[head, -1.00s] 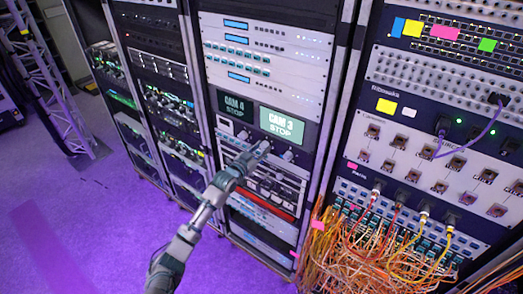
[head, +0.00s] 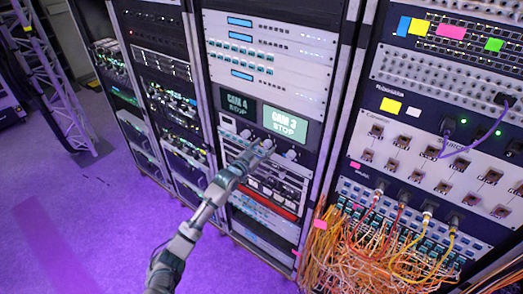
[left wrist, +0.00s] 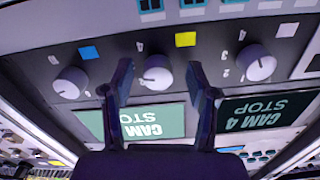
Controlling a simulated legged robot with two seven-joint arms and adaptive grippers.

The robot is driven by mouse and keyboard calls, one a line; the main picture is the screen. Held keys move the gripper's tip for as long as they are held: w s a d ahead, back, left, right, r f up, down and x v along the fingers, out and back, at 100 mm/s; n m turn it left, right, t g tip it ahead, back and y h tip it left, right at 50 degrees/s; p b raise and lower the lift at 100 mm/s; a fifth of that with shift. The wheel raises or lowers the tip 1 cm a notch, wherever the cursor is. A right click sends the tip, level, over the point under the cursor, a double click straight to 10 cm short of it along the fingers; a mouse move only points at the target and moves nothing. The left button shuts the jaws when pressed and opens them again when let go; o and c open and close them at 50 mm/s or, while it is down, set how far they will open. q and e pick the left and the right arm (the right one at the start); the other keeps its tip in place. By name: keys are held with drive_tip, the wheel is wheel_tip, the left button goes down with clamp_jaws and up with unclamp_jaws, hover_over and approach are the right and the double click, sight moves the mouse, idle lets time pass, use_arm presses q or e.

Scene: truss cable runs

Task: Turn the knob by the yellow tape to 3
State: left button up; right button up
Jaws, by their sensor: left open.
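The wrist view shows the panel upside down, with three pale round knobs in a row. The yellow tape (left wrist: 185,39) is just above and right of the middle knob (left wrist: 158,72). A small mark shows at that knob's left, but I cannot read its setting surely. My left gripper (left wrist: 159,70) is open, with one finger on each side of this knob; contact is not clear. In the head view my left gripper (head: 262,150) reaches the knob row below the screens and hides the tape. My right gripper is not in view.
A left knob (left wrist: 70,82) by blue tape (left wrist: 89,52) and a right knob (left wrist: 256,62) flank the fingers closely. The CAM 3 screen (head: 285,122) and CAM 4 screen (head: 238,104) are beside them. Loose orange cables (head: 350,250) hang at the right rack.

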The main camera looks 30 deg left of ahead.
use_arm(q)
drive_tip(key=s+a, duration=0.1)
drive_tip(key=s, duration=1.1)
drive_tip(key=shift+w+f, duration=0.1)
drive_tip(key=shift+f, duration=0.05)
